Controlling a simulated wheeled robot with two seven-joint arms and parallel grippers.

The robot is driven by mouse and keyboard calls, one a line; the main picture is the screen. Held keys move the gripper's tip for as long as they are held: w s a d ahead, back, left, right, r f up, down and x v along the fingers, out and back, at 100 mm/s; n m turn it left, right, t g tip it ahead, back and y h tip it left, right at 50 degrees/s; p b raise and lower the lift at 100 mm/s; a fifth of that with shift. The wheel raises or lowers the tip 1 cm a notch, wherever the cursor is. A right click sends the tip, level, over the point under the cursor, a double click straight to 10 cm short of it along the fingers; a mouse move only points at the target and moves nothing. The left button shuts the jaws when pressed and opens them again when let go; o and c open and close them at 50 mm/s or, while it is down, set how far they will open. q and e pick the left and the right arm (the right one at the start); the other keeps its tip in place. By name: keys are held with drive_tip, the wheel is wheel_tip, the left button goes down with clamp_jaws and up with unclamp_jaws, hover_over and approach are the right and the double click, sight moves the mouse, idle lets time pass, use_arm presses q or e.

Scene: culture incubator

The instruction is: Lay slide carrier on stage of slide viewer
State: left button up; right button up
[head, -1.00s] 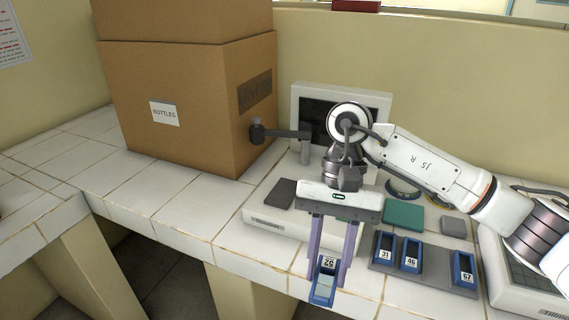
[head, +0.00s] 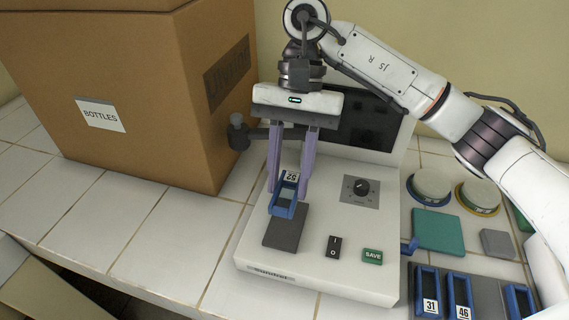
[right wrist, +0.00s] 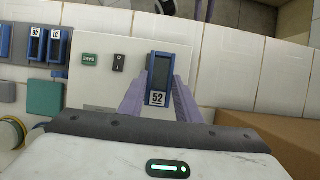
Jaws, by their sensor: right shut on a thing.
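The blue slide carrier (head: 284,197) labelled 52 is gripped between the purple fingers of my right gripper (head: 290,182). It is held above the slide viewer (head: 330,225), over the back part of the dark grey stage (head: 284,236). The carrier is tilted in the head view, and I cannot tell if it touches the stage. My left gripper is not in view.
A large cardboard box (head: 120,90) stands left of the viewer. The viewer has a knob (head: 361,188), a power switch (head: 335,247) and a green SAVE button (head: 372,256). On the right are a rack with other blue carriers (head: 427,290), a teal block (head: 438,232) and round dishes.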

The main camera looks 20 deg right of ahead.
sight(289, 199)
drive_tip(key=shift+s+f, duration=0.1)
drive_tip(key=shift+f, duration=0.35)
wheel_tip(289, 199, down, 5)
drive_tip(key=shift+r+b, duration=0.2)
drive_tip(key=shift+b, duration=0.85)
drive_tip(key=shift+f, duration=0.35)
drive_tip(key=shift+f+b, duration=0.35)
drive_tip(key=shift+b, duration=0.1)
drive_tip(key=shift+f, duration=0.2)
drive_tip(key=shift+f+b, duration=0.1)
drive_tip(key=shift+b, duration=0.2)
drive_tip(key=o, duration=1.2)
